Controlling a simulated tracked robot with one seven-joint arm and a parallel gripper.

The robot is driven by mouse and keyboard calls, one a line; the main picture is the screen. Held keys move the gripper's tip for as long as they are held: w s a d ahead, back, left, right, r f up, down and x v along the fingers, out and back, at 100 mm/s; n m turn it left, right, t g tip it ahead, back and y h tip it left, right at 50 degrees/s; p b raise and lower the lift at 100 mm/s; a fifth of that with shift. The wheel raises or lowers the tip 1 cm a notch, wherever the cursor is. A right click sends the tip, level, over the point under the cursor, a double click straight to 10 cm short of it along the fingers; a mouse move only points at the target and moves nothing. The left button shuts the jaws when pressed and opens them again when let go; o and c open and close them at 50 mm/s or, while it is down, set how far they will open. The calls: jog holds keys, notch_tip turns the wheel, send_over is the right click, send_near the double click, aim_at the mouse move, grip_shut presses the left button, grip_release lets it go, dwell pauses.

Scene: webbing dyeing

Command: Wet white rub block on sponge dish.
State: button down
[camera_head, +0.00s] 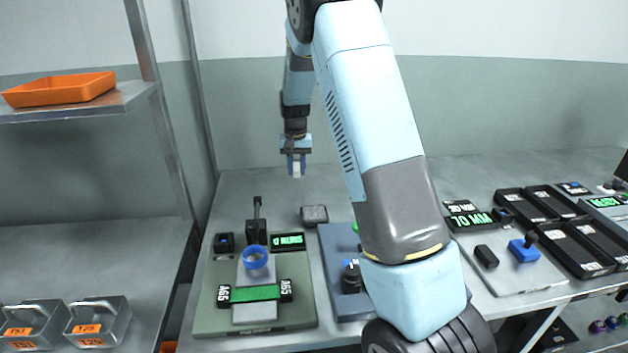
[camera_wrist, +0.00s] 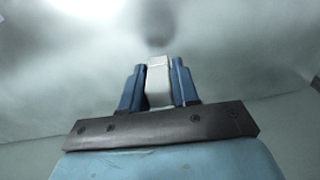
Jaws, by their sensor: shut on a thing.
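My gripper (camera_head: 296,160) is raised above the back of the bench, pointing down. Its blue jaws are shut on the white rub block (camera_head: 297,170). The wrist view shows the block (camera_wrist: 158,82) between the two blue fingers, its end sticking out past the tips. A small dark square dish with a grey top (camera_head: 314,214), which looks like the sponge dish, lies on the bench below and slightly right of the gripper. The block is in the air, well apart from the dish.
A green-grey tester board (camera_head: 209,309) with a blue ring (camera_head: 255,257) and green webbing strip (camera_head: 254,293) stands in front of the dish. My arm hides part of the blue-grey board (camera_head: 335,270). Black trays (camera_head: 572,249) stand at right. An orange tray (camera_head: 60,89) is on the left shelf.

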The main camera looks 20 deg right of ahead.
notch_tip(320, 180, up, 5)
jog(key=n, duration=0.1)
send_over(314, 212)
jog(key=shift+f, duration=2.9)
jog(key=shift+s+f, duration=0.1)
jog(key=shift+f, duration=0.4)
notch_tip(314, 212, up, 7)
dwell(1.1)
dwell(0.5)
